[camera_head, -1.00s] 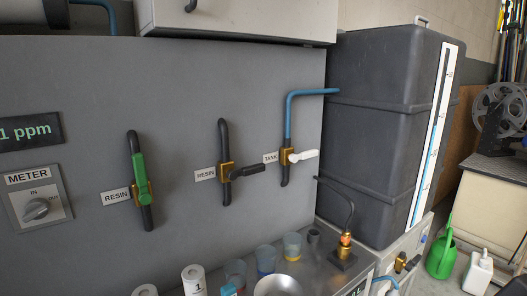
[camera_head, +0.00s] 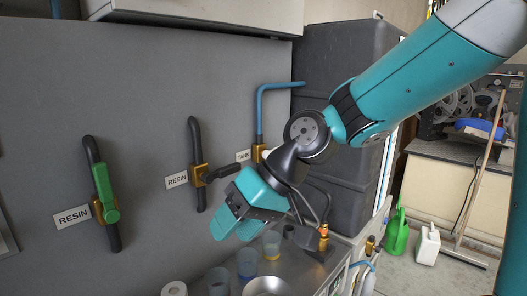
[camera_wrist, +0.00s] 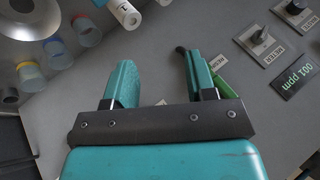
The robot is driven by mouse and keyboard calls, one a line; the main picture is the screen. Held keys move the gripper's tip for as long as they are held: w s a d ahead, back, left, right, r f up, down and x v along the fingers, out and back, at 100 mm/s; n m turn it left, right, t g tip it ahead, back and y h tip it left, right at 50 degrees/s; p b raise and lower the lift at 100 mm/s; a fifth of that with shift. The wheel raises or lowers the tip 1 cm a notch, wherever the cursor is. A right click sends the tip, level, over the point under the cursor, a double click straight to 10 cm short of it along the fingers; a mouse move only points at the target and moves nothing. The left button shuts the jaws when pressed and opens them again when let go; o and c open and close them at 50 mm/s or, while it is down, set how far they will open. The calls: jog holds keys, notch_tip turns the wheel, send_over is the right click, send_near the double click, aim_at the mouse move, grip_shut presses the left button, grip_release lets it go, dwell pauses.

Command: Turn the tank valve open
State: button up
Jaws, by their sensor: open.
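The tank valve (camera_head: 258,153) is brass, on a blue pipe (camera_head: 263,105) on the grey panel, beside a "TANK" label (camera_head: 243,156). Only its left part shows; my arm hides its handle in the head view. My gripper (camera_head: 228,222) is in front of the panel, below and left of the tank valve and apart from it. In the wrist view my gripper (camera_wrist: 160,75) has its two teal fingers spread with nothing between them. I cannot make out the tank valve in the wrist view.
The black-handled resin valve (camera_head: 197,176) and green-handled resin valve (camera_head: 105,208) are on the panel to the left. Cups, including a blue one (camera_head: 247,264), and a bowl (camera_head: 267,287) stand on the counter below. A dark tank (camera_head: 340,60) is behind my arm.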

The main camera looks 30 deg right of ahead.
jog(key=w+d+f+m+t+y+b, duration=0.15)
jog(key=w+d+m+t, duration=0.7)
jog(key=w+d, duration=0.85)
jog(key=w+d+m+t+h, duration=0.25)
jog(key=d+m+t, duration=0.45)
jog(key=d, duration=1)
jog(key=w+a+p, duration=0.2)
jog(key=w+a, duration=0.1)
jog(key=w, duration=0.4)
jog(key=w+a+m+p, duration=0.1)
jog(key=w+a+p, duration=0.1)
jog(key=w, duration=0.6)
jog(key=shift+w+a+f+g+p, duration=0.25)
jog(key=shift+a+f+g+p, duration=0.15)
jog(key=shift+g, duration=0.05)
grip_shut()
